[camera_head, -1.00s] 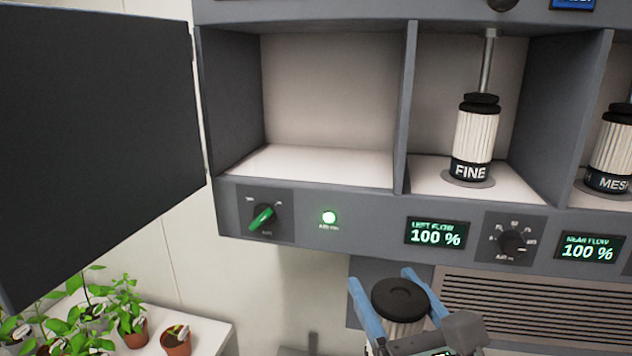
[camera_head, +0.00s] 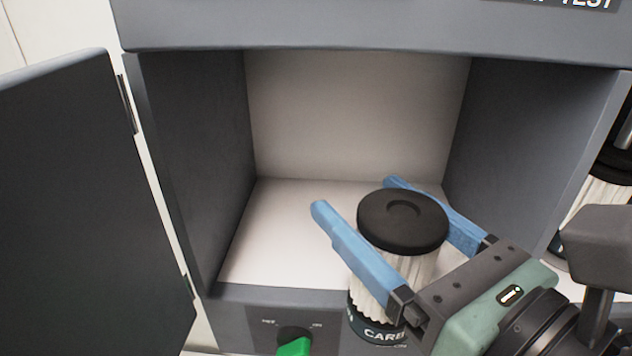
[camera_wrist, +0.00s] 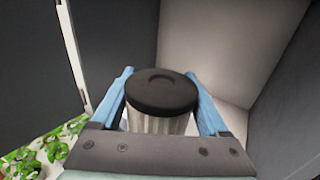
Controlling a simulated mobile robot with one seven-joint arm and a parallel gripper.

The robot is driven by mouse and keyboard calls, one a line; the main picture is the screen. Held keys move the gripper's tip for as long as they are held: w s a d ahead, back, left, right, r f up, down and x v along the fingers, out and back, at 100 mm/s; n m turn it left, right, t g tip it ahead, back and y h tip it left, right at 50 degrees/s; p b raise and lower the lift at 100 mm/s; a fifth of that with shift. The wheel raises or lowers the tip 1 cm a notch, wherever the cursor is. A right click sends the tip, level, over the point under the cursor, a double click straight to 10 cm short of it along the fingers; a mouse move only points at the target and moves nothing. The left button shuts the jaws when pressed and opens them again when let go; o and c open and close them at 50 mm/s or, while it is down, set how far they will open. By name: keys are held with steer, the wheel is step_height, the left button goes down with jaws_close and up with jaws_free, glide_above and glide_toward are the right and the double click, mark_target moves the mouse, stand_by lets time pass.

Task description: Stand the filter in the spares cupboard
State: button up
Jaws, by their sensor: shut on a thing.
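The filter (camera_head: 385,270) is a white pleated cylinder with a black cap and a dark lower band lettered in white, partly legible as "CARB". My gripper (camera_head: 355,195) is shut on it, one blue finger on each side, and holds it upright. It is in front of the open spares cupboard (camera_head: 235,293), at the right part of its opening. The cupboard's inside is empty, with a pale floor and back wall. In the wrist view the filter's black cap (camera_wrist: 162,92) sits between the blue fingers, with the cupboard's interior behind it. Its base is hidden there.
The cupboard's dark door (camera_head: 85,210) stands open at the left. A green knob (camera_head: 294,342) is below the cupboard's front edge. Another filter (camera_head: 590,210) stands in the bay to the right, partly hidden by my arm. Plants (camera_wrist: 35,155) show low at the left in the wrist view.

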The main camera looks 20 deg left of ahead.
steer(key=f+x, duration=0.1)
steer(key=x, duration=1.6)
steer(key=shift+f, duration=0.15)
steer(key=shift+f, duration=0.15)
steer(key=o, duration=1.6)
steer(key=shift+w+a, duration=0.1)
steer(key=shift+a, duration=0.05)
steer(key=shift+c, duration=0.2)
steer(key=b+v, duration=0.5)
steer(key=v, duration=0.7)
